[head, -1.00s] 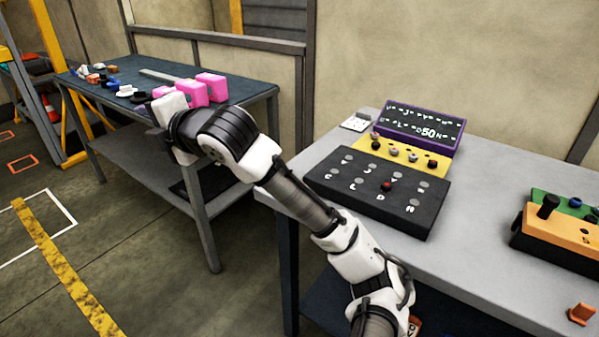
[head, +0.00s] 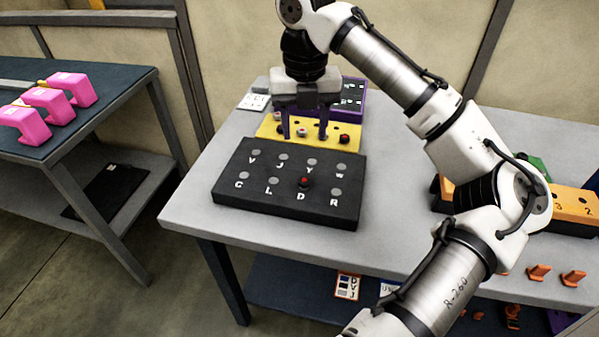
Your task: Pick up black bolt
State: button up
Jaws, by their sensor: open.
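My gripper (head: 304,137) points down over the yellow block (head: 268,130) at the back of the grey table. Its two dark fingers are apart, with nothing held between them. A small greyish bolt (head: 302,132) shows on the block between the fingers in the picture. I cannot tell whether the fingers touch anything.
A black lettered board (head: 250,200) with a red-topped piece (head: 304,182) lies in front of the yellow block. A purple-framed panel (head: 352,95) stands behind. An orange block (head: 575,208) is at right, partly behind my arm. Pink blocks (head: 72,88) sit on the left table.

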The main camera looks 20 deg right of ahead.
send_over(304, 180)
notch_tip(304, 180, down, 6)
jog(key=shift+f, duration=0.2)
jog(key=shift+f+p, duration=0.75)
jog(key=shift+f, duration=2.5)
jog(key=shift+c, duration=0.4)
jog(key=c, duration=1)
